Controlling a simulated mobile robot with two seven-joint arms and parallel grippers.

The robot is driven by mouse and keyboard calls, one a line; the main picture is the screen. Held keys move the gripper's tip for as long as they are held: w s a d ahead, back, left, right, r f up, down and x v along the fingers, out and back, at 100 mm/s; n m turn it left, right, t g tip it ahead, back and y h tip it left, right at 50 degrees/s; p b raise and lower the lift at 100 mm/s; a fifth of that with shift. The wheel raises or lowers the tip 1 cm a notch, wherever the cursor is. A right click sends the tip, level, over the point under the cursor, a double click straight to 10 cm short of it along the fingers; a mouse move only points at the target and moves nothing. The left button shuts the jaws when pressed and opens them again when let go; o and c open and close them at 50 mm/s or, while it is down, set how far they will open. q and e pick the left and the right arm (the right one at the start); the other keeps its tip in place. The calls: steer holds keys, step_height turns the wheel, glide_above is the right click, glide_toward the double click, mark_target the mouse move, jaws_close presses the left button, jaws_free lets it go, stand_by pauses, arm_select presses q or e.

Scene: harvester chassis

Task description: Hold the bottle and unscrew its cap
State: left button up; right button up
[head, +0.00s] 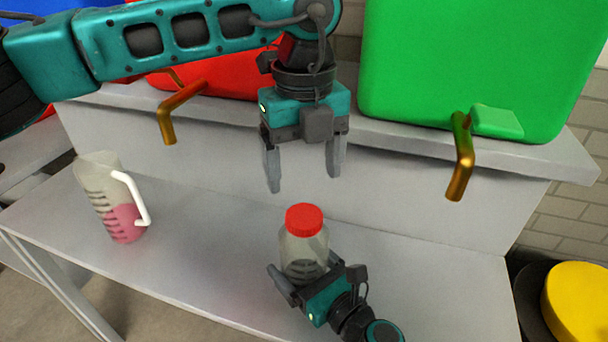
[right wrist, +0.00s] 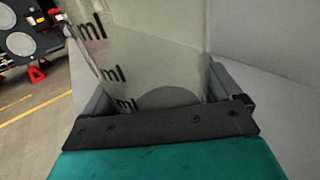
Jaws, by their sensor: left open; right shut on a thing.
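A clear bottle (head: 303,250) with a red cap (head: 304,219) stands upright at the front middle of the grey bench in the head view. The cap sits on the bottle's neck. My right gripper (head: 307,280) is shut around the bottle's lower part. In the right wrist view the bottle's marked wall (right wrist: 150,60) fills the space between the fingers. My left gripper (head: 303,172) is open and empty, pointing down above the cap, with a gap between its fingertips and the cap.
A measuring jug (head: 98,190) with pink liquid stands left on the bench (head: 200,235). A green tank (head: 480,60) and a red tank (head: 225,80) sit on the raised shelf. Their brass spouts (head: 462,160) (head: 172,112) stick out over the bench.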

mark_target(304, 215)
arm_select(q)
steer(key=m, duration=0.7)
steer(key=shift+m, duration=0.4)
steer(key=m, duration=0.3)
steer(key=shift+m, duration=0.4)
steer(key=m, duration=0.3)
steer(key=shift+m, duration=0.3)
steer(key=m, duration=1.6)
steer(key=shift+m, duration=0.3)
steer(key=m, duration=0.3)
steer(key=shift+m, duration=0.4)
steer(key=m, duration=0.3)
steer(key=shift+m, duration=0.3)
steer(key=m, duration=0.4)
steer(key=shift+f+m, duration=0.4)
steer(key=shift+f, duration=3.6)
